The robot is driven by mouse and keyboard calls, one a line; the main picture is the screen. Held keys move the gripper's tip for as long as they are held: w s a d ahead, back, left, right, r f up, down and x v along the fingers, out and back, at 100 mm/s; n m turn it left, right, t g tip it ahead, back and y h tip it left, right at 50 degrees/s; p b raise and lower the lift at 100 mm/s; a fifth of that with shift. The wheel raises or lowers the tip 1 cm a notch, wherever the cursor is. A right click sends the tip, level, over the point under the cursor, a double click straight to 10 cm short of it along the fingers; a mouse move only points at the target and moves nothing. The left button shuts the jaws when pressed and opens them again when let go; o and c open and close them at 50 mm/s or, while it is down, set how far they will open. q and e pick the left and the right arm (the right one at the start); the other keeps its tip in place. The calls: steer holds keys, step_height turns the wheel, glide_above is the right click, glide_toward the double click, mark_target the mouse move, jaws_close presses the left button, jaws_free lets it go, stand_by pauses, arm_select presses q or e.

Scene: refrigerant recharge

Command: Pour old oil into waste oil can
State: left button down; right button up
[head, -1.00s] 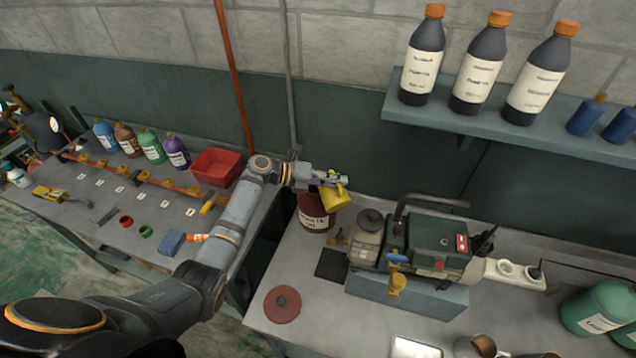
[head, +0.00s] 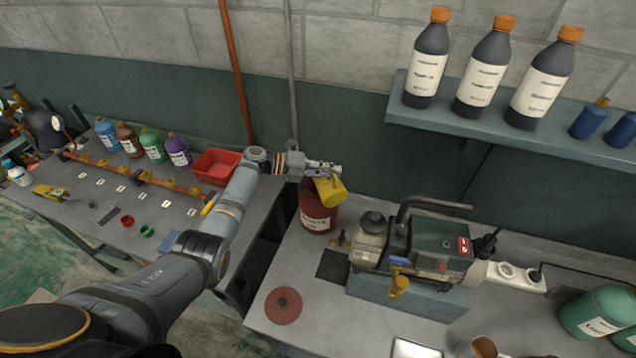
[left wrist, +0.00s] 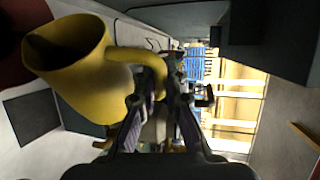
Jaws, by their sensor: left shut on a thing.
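My left gripper (head: 318,172) is shut on the handle of a yellow jug (head: 329,190). The jug is tilted over the top of the dark red waste oil can (head: 318,219), which stands on the workbench near the wall. In the left wrist view the yellow jug (left wrist: 75,62) shows its dark open mouth toward the upper left, with the handle between the fingers. Part of the dark red can (left wrist: 22,40) shows beside the mouth. I cannot make out any oil stream, and the can's opening is hidden. My right gripper is not in view.
A pump (head: 425,242) stands on a block right of the can. A dark red disc (head: 283,305) lies at the bench's front left. A red bin (head: 216,167) and several bottles stand on the left table. Dark bottles with orange caps stand on the wall shelf (head: 480,117).

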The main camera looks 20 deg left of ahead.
arm_select(q)
steer(key=shift+w+a+r+n, duration=0.15)
steer(key=shift+w+r+n, duration=0.1)
steer(key=shift+w+n, duration=0.1)
steer(key=shift+a+h, duration=0.15)
steer(key=shift+h, duration=0.15)
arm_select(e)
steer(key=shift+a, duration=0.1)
arm_select(q)
steer(key=shift+w+a+r, duration=0.15)
steer(key=shift+w+r, duration=0.05)
steer(key=shift+w, duration=0.05)
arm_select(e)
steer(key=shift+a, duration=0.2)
arm_select(q)
steer(key=shift+w+a+r+n+h, duration=0.15)
steer(key=shift+w+a+n+h, duration=0.2)
steer(key=shift+n, duration=0.2)
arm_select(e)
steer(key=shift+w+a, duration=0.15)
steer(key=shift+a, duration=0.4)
